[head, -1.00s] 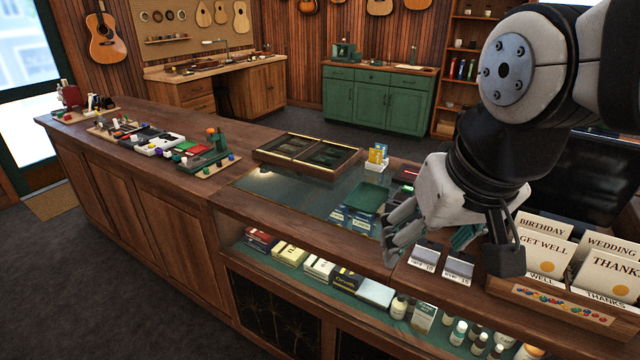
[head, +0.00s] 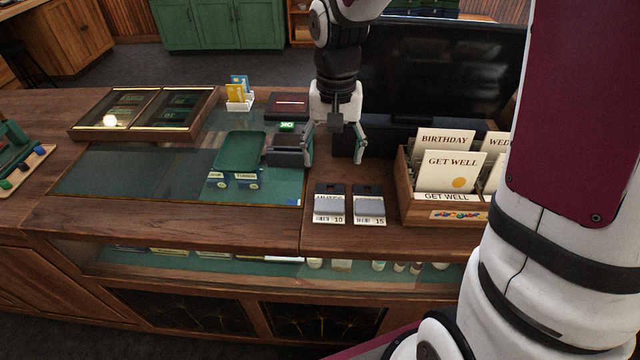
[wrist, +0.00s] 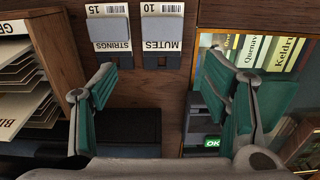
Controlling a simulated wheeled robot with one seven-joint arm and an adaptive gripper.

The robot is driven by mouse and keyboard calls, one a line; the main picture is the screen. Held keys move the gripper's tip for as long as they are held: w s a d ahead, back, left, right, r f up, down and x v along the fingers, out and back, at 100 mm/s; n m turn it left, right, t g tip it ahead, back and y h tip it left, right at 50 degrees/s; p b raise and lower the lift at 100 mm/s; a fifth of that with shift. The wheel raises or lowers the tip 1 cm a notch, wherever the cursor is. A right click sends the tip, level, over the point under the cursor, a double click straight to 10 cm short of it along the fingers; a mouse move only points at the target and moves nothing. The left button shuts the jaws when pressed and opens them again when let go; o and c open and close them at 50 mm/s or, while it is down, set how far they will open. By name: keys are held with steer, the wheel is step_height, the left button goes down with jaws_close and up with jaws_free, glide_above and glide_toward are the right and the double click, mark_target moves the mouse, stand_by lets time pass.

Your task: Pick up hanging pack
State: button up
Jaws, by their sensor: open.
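Two small packs with dark tops, small slots, grey middles and white price labels lie side by side on the wooden counter. The left one (head: 330,207) is labelled 10 and the right one (head: 369,207) 15. My gripper (head: 334,152) is open and empty, above the counter on the far side of the packs. In the wrist view its teal-padded fingers (wrist: 160,85) are spread apart, below the packs, touching neither.
A wooden card rack (head: 445,213) stands right of the packs. A dark screen (head: 440,80) is behind. A dark card terminal (head: 284,156) and green tray (head: 240,150) are left of my gripper. A framed display case (head: 145,112) is farther left. Counter around the packs is clear.

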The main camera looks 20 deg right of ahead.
mark_target(329, 201)
steer(key=f, duration=0.8)
steer(key=f+p, duration=0.1)
steer(key=f, duration=0.4)
steer(key=shift+s+a, duration=0.25)
steer(key=shift+a, duration=0.05)
steer(key=c, duration=0.8)
